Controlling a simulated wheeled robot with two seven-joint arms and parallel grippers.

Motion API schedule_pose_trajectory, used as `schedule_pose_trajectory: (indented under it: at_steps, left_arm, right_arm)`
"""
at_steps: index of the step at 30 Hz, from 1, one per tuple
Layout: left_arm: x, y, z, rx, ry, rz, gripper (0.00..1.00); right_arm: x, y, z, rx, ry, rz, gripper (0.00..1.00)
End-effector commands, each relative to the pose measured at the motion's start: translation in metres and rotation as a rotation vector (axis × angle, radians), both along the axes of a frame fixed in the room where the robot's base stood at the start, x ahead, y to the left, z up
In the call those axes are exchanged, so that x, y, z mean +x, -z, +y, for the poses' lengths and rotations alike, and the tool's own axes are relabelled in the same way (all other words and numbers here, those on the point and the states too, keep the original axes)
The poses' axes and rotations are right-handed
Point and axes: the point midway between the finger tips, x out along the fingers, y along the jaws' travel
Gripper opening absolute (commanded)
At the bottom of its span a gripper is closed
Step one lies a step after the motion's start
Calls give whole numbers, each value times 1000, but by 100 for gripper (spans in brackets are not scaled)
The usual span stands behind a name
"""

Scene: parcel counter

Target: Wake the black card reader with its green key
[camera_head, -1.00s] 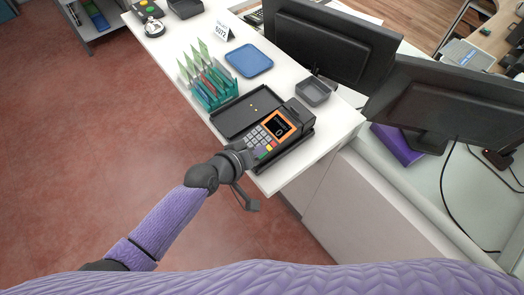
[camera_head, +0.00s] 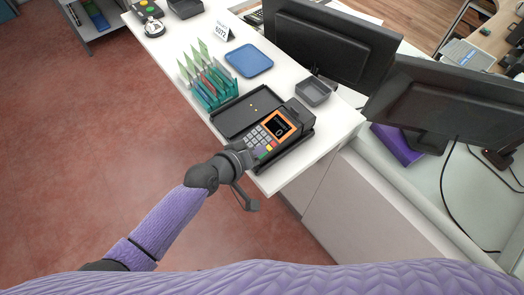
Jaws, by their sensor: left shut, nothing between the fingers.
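The black card reader (camera_head: 290,108) lies on a dark tray at the near end of the white counter. Its orange-framed screen (camera_head: 280,126) is lit and shows a digit. Its keypad (camera_head: 258,136) has pale keys with coloured keys along the near edge. The green key (camera_head: 261,153) shows only in part, right beside my left gripper (camera_head: 254,156). The gripper is shut and empty, with its tip at the green key. I cannot tell whether it touches or presses the key. My right gripper is not in view.
A teal rack with upright cards (camera_head: 213,88), a blue tray (camera_head: 249,60) and a grey bin (camera_head: 313,92) stand near the reader. Two black monitors (camera_head: 330,42) stand behind. The red floor is clear at the left.

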Motion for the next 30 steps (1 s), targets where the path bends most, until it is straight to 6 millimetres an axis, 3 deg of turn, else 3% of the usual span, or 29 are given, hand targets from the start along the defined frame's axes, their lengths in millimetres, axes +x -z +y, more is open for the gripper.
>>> schedule_pose_trajectory:
  at_steps: [30]
  left_arm:
    - [2,12,-3,0,0,0,0]
  right_arm:
    - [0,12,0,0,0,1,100]
